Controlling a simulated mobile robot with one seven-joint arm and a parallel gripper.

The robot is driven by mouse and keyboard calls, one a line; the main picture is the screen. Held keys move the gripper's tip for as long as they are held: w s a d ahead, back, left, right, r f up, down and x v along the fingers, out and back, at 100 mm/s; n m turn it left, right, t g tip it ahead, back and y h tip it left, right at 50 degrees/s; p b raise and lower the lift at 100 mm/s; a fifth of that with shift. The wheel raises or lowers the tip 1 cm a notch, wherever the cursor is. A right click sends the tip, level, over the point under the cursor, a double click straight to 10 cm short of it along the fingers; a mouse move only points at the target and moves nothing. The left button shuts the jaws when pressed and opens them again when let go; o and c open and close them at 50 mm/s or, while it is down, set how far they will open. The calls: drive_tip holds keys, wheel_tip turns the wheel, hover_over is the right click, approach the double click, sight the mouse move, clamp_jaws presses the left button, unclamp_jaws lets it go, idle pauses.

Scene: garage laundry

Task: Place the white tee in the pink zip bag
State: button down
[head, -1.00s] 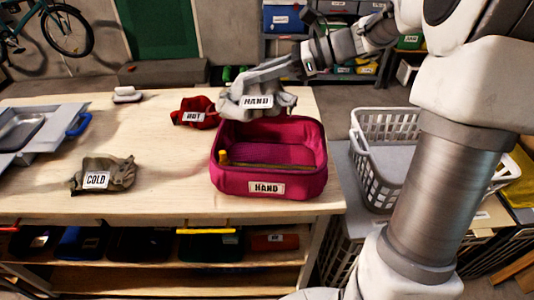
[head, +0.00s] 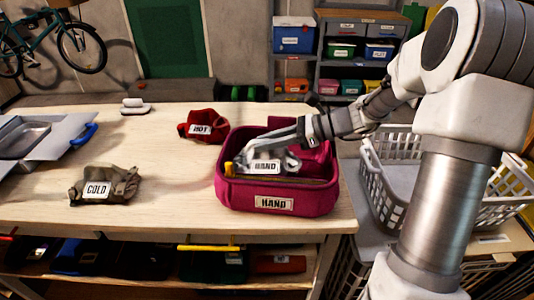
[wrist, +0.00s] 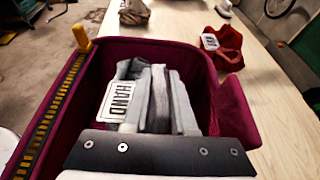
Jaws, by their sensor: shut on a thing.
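The pink zip bag (head: 276,202) stands open on the table, with a HAND label on its front. The white tee (head: 265,166), a greyish-white bundle with its own HAND label, is down inside the bag's opening. My gripper (head: 262,150) reaches in from the right and is shut on the tee. In the wrist view the tee (wrist: 122,100) lies between the bag's walls (wrist: 50,110), ahead of my gripper (wrist: 160,100). I cannot tell whether the tee touches the bag's floor. The yellow zip pull (wrist: 81,38) is at the bag's rim.
A red cloth labelled HOT (head: 203,124) lies just behind and left of the bag. A khaki cloth labelled COLD (head: 104,186) lies at the left front. A white laundry basket (head: 385,190) stands right of the table.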

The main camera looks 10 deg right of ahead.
sight(267, 152)
drive_tip(key=shift+f, duration=1.5)
drive_tip(key=shift+f+b, duration=0.1)
drive_tip(key=shift+b, duration=0.2)
drive_tip(key=c, duration=0.7)
unclamp_jaws()
drive_tip(key=shift+c, duration=0.2)
drive_tip(key=p+v, duration=0.2)
drive_tip(key=v, duration=1)
drive_tip(key=shift+p, duration=0.3)
